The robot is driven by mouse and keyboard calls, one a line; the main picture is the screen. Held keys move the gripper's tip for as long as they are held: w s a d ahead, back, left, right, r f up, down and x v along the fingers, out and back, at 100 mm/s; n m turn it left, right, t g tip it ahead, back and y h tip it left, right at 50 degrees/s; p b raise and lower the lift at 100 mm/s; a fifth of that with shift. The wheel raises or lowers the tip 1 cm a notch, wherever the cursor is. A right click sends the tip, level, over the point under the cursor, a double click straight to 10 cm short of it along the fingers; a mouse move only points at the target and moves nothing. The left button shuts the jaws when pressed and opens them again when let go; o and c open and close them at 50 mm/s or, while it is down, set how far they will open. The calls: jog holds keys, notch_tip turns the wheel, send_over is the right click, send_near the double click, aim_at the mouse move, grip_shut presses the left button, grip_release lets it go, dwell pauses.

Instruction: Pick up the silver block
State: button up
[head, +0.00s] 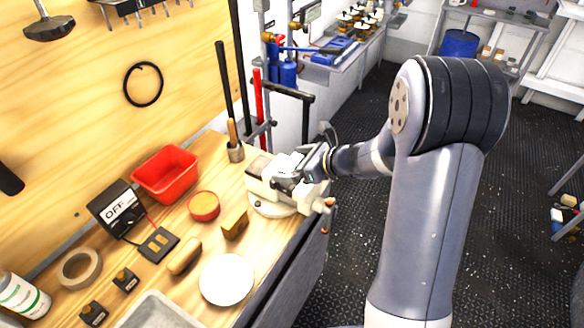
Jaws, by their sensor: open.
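My gripper (286,173) is at the far right end of the wooden workbench, reaching in from the right. It is open, with its fingers pointing left and down over the pale bench vise (269,207). Light grey shapes show at the fingers above the vise jaws. I cannot tell which of them are fingers, vise jaws or the silver block. No silver block stands out clearly elsewhere on the bench.
Left of the vise are a brass-coloured block (235,224), a red round tub (204,206) and a red bin (165,173). A white plate (227,280) lies near the front edge. A holder with a wooden-handled tool (235,153) stands behind the vise.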

jog(key=shift+w+a+f, duration=0.15)
jog(key=shift+a, duration=0.05)
jog(key=shift+c, duration=0.2)
jog(key=c, duration=1.3)
